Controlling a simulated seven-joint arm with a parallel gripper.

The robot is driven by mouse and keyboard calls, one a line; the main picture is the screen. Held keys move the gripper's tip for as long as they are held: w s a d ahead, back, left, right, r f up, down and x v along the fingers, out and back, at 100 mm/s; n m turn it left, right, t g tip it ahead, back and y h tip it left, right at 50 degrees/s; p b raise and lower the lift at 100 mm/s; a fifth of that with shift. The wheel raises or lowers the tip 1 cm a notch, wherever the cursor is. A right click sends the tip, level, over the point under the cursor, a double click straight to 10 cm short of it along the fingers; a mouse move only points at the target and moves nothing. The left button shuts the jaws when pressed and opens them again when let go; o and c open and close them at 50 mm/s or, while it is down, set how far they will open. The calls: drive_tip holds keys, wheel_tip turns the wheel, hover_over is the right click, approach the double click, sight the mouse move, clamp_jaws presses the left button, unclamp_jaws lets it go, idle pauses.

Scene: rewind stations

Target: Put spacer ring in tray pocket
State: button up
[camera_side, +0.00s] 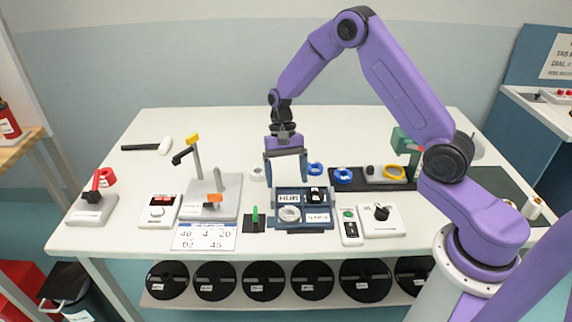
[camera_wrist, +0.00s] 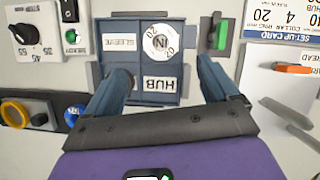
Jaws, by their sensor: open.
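A pale ring (camera_side: 289,214), which looks like the spacer ring, lies flat in the near-left pocket of the dark blue tray (camera_side: 305,229). In the wrist view the ring (camera_wrist: 160,42) shows printed marks and sits inside its pocket of the tray (camera_wrist: 152,99). Labels reading HUB and SLEEVE show in two other pockets; a black piece (camera_side: 315,195) is in the far-right pocket. My gripper (camera_side: 286,180) is open and empty, pointing down above the tray's far side. In the wrist view its fingers (camera_wrist: 163,72) stand wide apart, and the left one hides part of the tray.
A green-handled piece (camera_side: 255,217) stands just left of the tray. A switch box (camera_side: 349,227) and a dial box (camera_side: 382,220) stand to its right. A grey stand (camera_side: 208,203) is further left. Blue rings (camera_side: 343,175) lie behind.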

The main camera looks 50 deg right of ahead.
drive_tip(key=s+a+r+n+t+h, duration=0.1)
drive_tip(key=s+a+r+n, duration=0.2)
drive_tip(key=s+r+n, duration=0.3)
drive_tip(key=s+a+r+n+t+h, duration=0.1)
drive_tip(key=s+a+r+n, duration=0.25)
drive_tip(key=s+r, duration=0.35)
drive_tip(key=s+d+n+t, duration=0.1)
drive_tip(key=s+d+n, duration=0.1)
drive_tip(key=s+n, duration=0.3)
drive_tip(key=s+d+r+n+t, duration=0.1)
drive_tip(key=s+n, duration=0.4)
drive_tip(key=s, duration=0.7)
drive_tip(key=shift+s+d+r, duration=0.15)
drive_tip(key=shift+d+r, duration=0.1)
drive_tip(key=shift+d, duration=0.5)
